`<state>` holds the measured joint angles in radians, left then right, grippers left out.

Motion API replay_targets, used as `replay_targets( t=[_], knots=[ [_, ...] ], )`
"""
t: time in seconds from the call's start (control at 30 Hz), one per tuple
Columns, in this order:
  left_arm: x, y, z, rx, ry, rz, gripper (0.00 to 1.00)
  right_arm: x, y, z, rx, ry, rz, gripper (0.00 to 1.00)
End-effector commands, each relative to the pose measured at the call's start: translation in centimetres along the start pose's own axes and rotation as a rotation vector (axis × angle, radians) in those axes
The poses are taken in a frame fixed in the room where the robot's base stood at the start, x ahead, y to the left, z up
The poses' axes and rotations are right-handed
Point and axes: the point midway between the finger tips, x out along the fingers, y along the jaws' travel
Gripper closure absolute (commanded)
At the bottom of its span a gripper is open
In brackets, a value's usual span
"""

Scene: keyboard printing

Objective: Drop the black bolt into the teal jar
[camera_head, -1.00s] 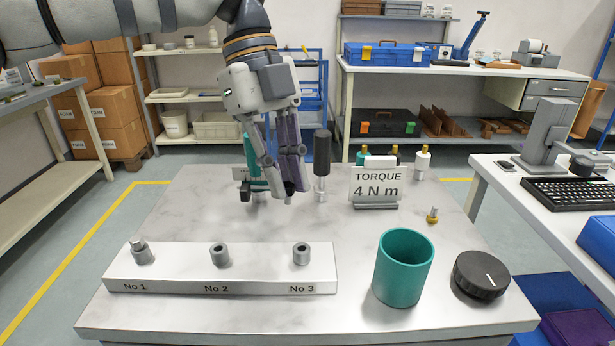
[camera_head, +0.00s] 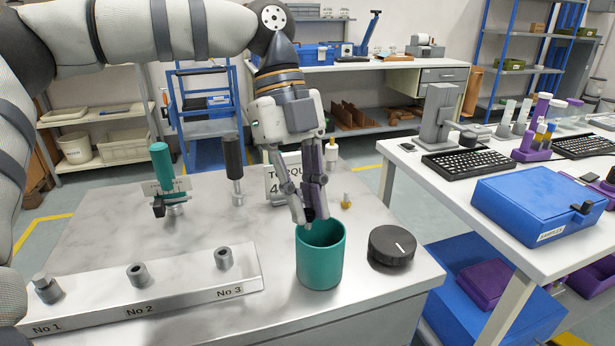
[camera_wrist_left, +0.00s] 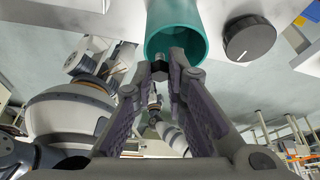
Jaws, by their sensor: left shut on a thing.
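The teal jar (camera_head: 320,262) stands open at the front right of the marble-topped table. It also shows at the top of the left wrist view (camera_wrist_left: 172,12). My left gripper (camera_head: 309,216) points down over the jar's back-left rim, fingertips close to the opening. It is shut on the black bolt, a small dark piece between the fingertips in the left wrist view (camera_wrist_left: 160,71). The bolt is mostly hidden by the fingers in the head view. I cannot tell whether its lower end is inside the rim. My right gripper is not in view.
A black knob (camera_head: 392,245) sits right of the jar. A metal block (camera_head: 180,289) marked No 1 to No 3 lies left. Behind are a teal-handled tool (camera_head: 162,167), a black-handled tool (camera_head: 233,160), a torque sign (camera_head: 276,186) and a brass bolt (camera_head: 346,201).

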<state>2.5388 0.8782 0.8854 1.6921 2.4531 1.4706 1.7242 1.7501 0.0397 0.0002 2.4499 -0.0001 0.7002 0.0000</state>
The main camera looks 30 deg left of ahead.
Motion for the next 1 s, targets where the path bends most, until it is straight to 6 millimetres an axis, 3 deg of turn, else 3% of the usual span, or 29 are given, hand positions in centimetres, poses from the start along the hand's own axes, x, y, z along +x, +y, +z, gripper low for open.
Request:
replay_targets(
  t=[0.2,0.43,0.47,0.53,0.57,0.87,1.0],
  knots=[
    [1.6,0.0,0.6,0.001,0.0,0.0,1.0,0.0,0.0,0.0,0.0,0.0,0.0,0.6],
    [1.6,0.0,0.7,0.001,0.0,0.0,1.0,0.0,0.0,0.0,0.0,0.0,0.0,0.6],
    [1.6,0.0,0.7,0.001,0.0,0.0,0.82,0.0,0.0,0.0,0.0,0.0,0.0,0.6],
    [1.6,0.0,0.6,0.001,0.0,0.0,0.67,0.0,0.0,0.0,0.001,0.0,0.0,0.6],
    [1.6,0.0,0.6,0.001,0.0,0.0,0.64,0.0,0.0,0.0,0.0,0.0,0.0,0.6],
    [1.4,0.0,0.7,0.0,-0.001,-0.001,0.64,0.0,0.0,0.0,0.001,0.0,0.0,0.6],
    [-1.2,-0.1,0.7,-0.001,-0.002,-0.005,0.64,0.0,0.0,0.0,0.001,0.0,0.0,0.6]
  ],
)
